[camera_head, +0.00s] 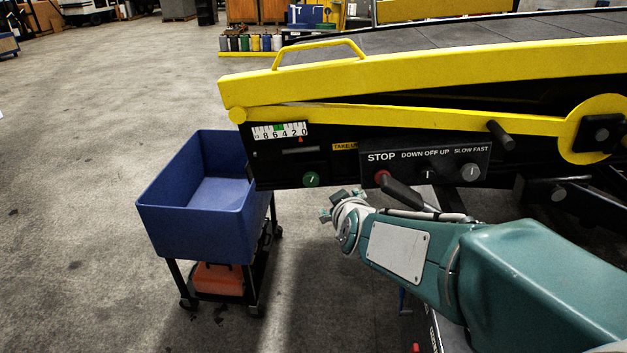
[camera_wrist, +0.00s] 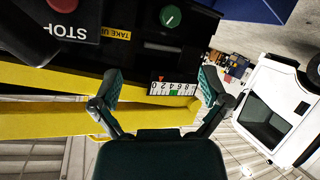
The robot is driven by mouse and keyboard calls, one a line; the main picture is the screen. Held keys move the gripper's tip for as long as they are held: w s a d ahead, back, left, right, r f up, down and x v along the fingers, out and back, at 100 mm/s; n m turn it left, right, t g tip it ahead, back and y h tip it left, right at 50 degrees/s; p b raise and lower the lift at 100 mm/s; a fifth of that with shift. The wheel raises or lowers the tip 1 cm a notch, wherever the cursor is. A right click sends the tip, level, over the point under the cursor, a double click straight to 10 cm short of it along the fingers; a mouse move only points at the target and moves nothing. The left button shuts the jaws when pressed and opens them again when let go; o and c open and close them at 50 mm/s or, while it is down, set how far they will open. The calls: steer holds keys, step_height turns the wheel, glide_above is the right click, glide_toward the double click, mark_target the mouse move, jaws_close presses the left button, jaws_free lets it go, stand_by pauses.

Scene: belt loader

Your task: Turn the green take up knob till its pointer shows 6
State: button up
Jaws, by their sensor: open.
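The green take up knob (camera_head: 311,179) sits on the black side panel, low and right of the white scale (camera_head: 279,131). A pale line on the knob points up and slightly right. The scale reads 8 6 4 2 0 from left to right, with a green mark near its middle. A small red pointer (camera_head: 300,138) under it stands near 2. In the wrist view the knob (camera_wrist: 170,16) and scale (camera_wrist: 174,88) appear upside down, the knob beyond the fingertips. My gripper (camera_wrist: 160,84) is open and empty, apart from the knob. In the head view it (camera_head: 343,212) is below and right of the knob.
The yellow TAKE UP label (camera_head: 344,146) is right of the knob. A control box (camera_head: 425,160) with a red STOP button (camera_head: 381,176), a lever and switches juts out further right. A blue bin (camera_head: 195,230) on a cart stands left. Floor between is clear.

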steer(key=w+a+f+n+t, duration=0.2)
steer(key=w+a+f, duration=0.1)
steer(key=w+a, duration=0.15)
steer(key=n+t+h, duration=0.2)
steer(key=t+h, duration=0.1)
glide_toward(311, 183)
steer(key=w, duration=0.9)
steer(key=shift+w+d, duration=0.15)
steer(key=shift+w, duration=0.7)
steer(key=shift+w+a, duration=0.1)
steer(key=shift+a, duration=0.2)
steer(key=shift+d, duration=0.2)
steer(key=c, duration=1.1)
